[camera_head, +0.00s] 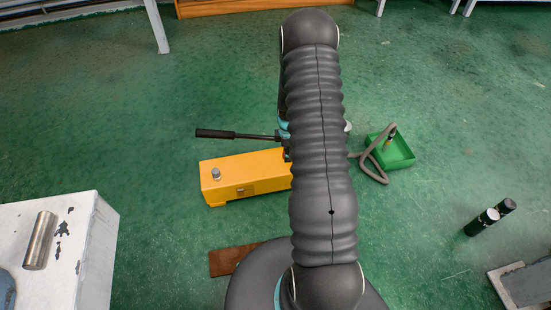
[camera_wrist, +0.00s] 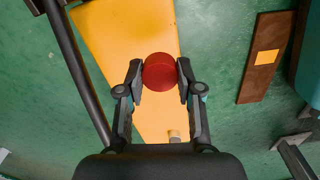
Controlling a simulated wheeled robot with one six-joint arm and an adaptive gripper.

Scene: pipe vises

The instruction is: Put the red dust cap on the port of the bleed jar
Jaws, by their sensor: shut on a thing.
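My gripper (camera_wrist: 160,78) is shut on the red dust cap (camera_wrist: 160,71), a round red piece held between the two fingertips in the wrist view. The cap and gripper are above the yellow pump body (camera_wrist: 110,35). In the head view my arm hides the cap and the gripper. I cannot make out a bleed jar or its port for certain. The yellow body (camera_head: 245,176) lies on the green floor, with a small metal knob (camera_head: 215,173) on its left end. The knob also shows in the wrist view (camera_wrist: 174,136).
A black lever handle (camera_head: 216,134) sticks out left above the yellow body. A grey hose (camera_head: 374,173) runs to a green tray (camera_head: 405,152). A brown plate (camera_head: 226,262) lies nearer. A white block (camera_head: 98,250) bears a metal cylinder (camera_head: 39,240).

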